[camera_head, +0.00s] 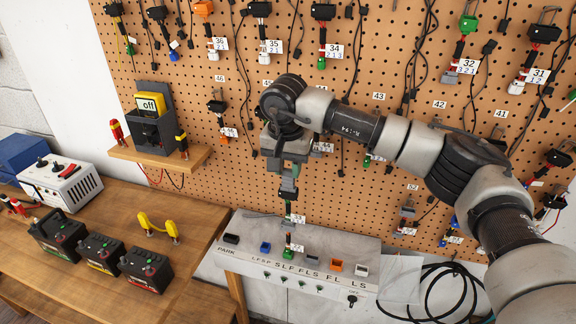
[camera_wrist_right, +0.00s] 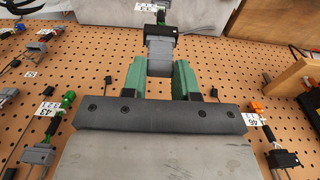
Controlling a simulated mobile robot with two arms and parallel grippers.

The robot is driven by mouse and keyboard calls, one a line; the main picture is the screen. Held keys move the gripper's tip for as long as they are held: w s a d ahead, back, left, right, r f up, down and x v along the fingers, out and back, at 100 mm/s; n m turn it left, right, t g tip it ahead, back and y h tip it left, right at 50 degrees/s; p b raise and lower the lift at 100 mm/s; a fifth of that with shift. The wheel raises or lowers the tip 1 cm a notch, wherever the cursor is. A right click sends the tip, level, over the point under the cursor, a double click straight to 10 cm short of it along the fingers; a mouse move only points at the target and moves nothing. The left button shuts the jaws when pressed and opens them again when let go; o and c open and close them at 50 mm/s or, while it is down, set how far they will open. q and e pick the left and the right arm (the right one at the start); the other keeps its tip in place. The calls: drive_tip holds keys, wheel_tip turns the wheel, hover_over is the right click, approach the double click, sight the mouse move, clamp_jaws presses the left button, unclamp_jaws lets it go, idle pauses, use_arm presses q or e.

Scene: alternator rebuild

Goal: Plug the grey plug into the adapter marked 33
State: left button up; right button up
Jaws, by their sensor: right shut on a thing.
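My right gripper (camera_head: 289,172) hangs over the test panel with its jaws pointing down. It is shut on an adapter; in the right wrist view its grey block (camera_wrist_right: 160,52) sits between the green jaws (camera_wrist_right: 159,68). Beyond the block are a black housing, a green part and a white tag (camera_wrist_right: 150,7); I cannot read a 33 on it. In the head view the adapter (camera_head: 288,193) reaches down above the panel's green connector. Whether they touch is unclear. My left gripper is out of view.
The test panel (camera_head: 240,262) also carries black, blue and orange connectors. Tagged adapters hang on the pegboard (camera_head: 380,25) behind. Batteries (camera_head: 103,252), a yellow-handled tool (camera_head: 158,226) and a charger (camera_head: 60,181) stand on the wooden bench at left. Black cable (camera_head: 440,290) loops at lower right.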

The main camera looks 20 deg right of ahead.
drive_tip(key=o, duration=0.9)
drive_tip(key=shift+s+a+r+b, duration=0.15)
drive_tip(key=shift+r+b, duration=0.4)
drive_tip(key=shift+r, duration=1.25)
drive_tip(key=shift+s+a+r+b, duration=0.15)
drive_tip(key=shift+r+b, duration=0.4)
drive_tip(key=shift+r, duration=1.2)
drive_tip(key=shift+s+a+r+b, duration=0.15)
drive_tip(key=shift+r+b, duration=0.4)
drive_tip(key=shift+r, duration=1.25)
drive_tip(key=shift+d, duration=0.1)
